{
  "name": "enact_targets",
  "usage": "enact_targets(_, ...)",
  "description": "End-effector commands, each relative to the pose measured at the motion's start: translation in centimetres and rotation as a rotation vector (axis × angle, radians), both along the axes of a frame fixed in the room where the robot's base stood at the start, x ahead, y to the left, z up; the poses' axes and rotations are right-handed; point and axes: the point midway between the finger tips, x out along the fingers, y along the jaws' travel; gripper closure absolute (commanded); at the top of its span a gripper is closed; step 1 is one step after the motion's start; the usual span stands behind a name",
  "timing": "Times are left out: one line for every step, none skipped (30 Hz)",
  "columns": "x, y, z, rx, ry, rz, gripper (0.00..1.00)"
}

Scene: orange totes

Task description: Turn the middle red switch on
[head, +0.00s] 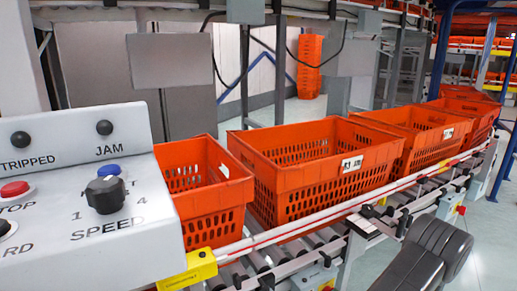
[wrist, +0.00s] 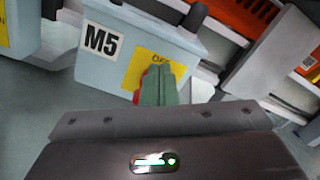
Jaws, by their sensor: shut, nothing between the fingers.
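In the wrist view, a light grey box (wrist: 125,50) marked M5 carries a yellow label. A red switch (wrist: 138,92) shows only as a sliver on that label, at the left side of my gripper's fingers, which hide most of it. My gripper (wrist: 157,70) is shut and empty, its green-grey fingers in front of the label. Whether they touch the switch I cannot tell. In the head view, small grey boxes with red and yellow parts sit under the conveyor rail, one at the bottom edge (head: 318,279) and one farther right (head: 461,210). The gripper's fingers are not in this view.
Orange totes (head: 262,185) stand in a row on the roller conveyor (head: 262,262), bordered by a white rail. A grey control panel (head: 85,235) with knobs and buttons fills the left. Open floor (head: 490,250) lies at the right, beyond my black arm.

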Motion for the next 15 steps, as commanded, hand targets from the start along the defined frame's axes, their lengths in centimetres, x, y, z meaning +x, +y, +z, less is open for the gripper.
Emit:
enact_targets(0.0,0.0,0.1,0.000,0.000,0.000,1.00)
enact_targets(-0.1,0.0,0.1,0.001,0.000,0.000,1.00)
enact_targets(-0.3,-0.2,0.1,0.001,0.001,-0.001,1.00)
enact_targets(-0.5,-0.3,0.1,0.001,0.000,-0.002,1.00)
enact_targets(-0.7,-0.4,0.1,0.001,0.000,-0.002,1.00)
enact_targets(-1.1,-0.7,0.1,0.001,0.000,-0.003,1.00)
enact_targets(-1.5,-0.9,0.1,0.001,0.001,-0.003,1.00)
enact_targets(-1.8,-1.0,0.0,0.001,0.001,-0.004,1.00)
enact_targets(-2.2,-1.2,0.0,0.001,0.001,-0.004,1.00)
enact_targets(-2.5,-1.4,0.0,0.001,0.001,-0.004,1.00)
enact_targets(-2.9,-1.6,0.0,0.001,0.001,-0.003,1.00)
enact_targets(-3.3,-1.8,0.1,0.001,0.001,-0.003,1.00)
enact_targets(-3.6,-2.0,0.1,0.001,0.000,-0.003,1.00)
enact_targets(-3.9,-2.2,0.1,0.001,0.000,-0.003,1.00)
enact_targets(-4.3,-2.4,0.1,0.001,0.000,-0.002,1.00)
